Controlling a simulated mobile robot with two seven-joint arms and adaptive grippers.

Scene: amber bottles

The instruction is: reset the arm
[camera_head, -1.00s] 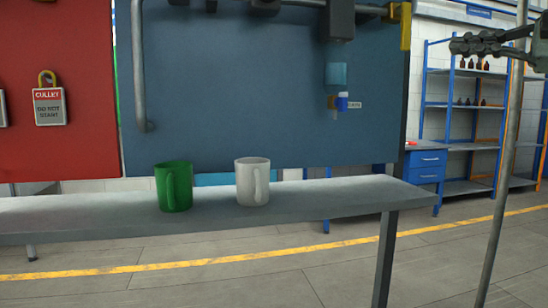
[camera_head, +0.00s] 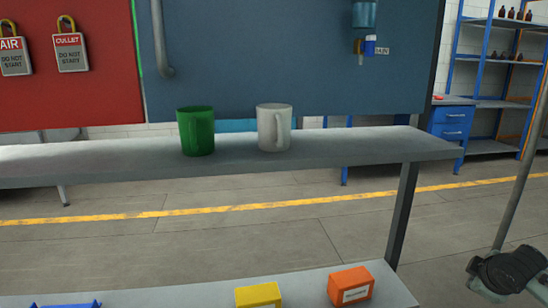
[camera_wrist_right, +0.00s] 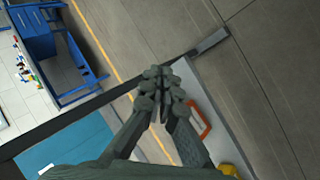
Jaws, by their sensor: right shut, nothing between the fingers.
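My right gripper (camera_wrist_right: 160,95) shows in the right wrist view with its fingers together and nothing between them. It is above the grey lower shelf, and an orange-edged item (camera_wrist_right: 203,122) appears beside it. In the head view, a dark part of my right arm shows at the lower right edge; the fingers cannot be made out there. My left gripper is not in view. The task names no object.
A green mug (camera_head: 196,131) and a white mug (camera_head: 273,127) stand on the grey shelf (camera_head: 350,145). Below are a yellow box (camera_head: 258,295) and an orange box (camera_head: 350,285). Amber bottles (camera_head: 513,13) stand on the blue rack at right. The floor between is clear.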

